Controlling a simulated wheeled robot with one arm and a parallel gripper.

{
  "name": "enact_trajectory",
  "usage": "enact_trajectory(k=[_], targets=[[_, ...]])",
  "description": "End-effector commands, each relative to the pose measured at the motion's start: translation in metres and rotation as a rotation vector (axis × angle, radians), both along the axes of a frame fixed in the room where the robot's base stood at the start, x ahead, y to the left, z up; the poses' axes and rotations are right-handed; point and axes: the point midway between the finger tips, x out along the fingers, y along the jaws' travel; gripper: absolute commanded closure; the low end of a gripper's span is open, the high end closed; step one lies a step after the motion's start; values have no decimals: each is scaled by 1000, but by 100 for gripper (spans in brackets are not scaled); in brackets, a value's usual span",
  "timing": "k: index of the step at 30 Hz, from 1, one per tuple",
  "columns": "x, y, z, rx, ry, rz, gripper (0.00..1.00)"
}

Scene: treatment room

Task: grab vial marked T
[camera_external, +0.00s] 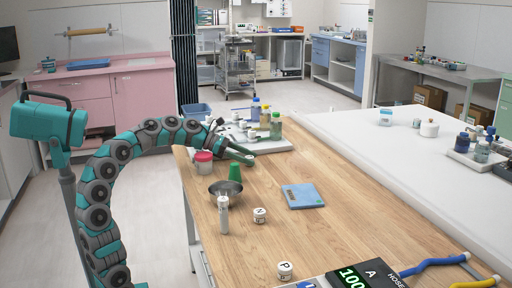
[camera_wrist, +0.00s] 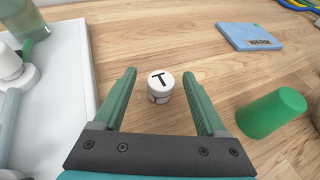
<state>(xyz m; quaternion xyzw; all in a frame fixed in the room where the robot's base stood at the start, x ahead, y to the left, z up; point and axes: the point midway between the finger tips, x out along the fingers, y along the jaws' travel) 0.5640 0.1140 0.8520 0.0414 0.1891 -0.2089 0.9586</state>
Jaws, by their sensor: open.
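The vial marked T (camera_wrist: 160,84) is a short white pot with a black T on its lid, upright on the wooden table. In the wrist view it appears between the two green fingers of my gripper (camera_wrist: 159,75), with a gap on either side. The gripper is open and empty; I cannot tell how far its tips are above the table. In the external view my gripper (camera_external: 243,155) is low at the table's far left, and I cannot make out the T vial there.
A green cup (camera_wrist: 271,113) stands right of the fingers, a white tray (camera_wrist: 62,95) with bottles lies left. A blue pad (camera_wrist: 253,37) lies beyond. Similar white vials marked N (camera_external: 260,215) and P (camera_external: 285,270), a metal bowl (camera_external: 225,189) and a red-lidded jar (camera_external: 203,164) stand nearby.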

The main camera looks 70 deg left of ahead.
Motion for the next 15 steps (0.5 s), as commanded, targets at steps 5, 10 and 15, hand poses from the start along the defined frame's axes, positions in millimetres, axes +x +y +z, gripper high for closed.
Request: enact_trajectory(k=[5,10,15], targets=[[21,-11,-10,2,3,-4,26],[23,-12,-9,1,2,-3,26],[23,-12,-9,1,2,-3,37]])
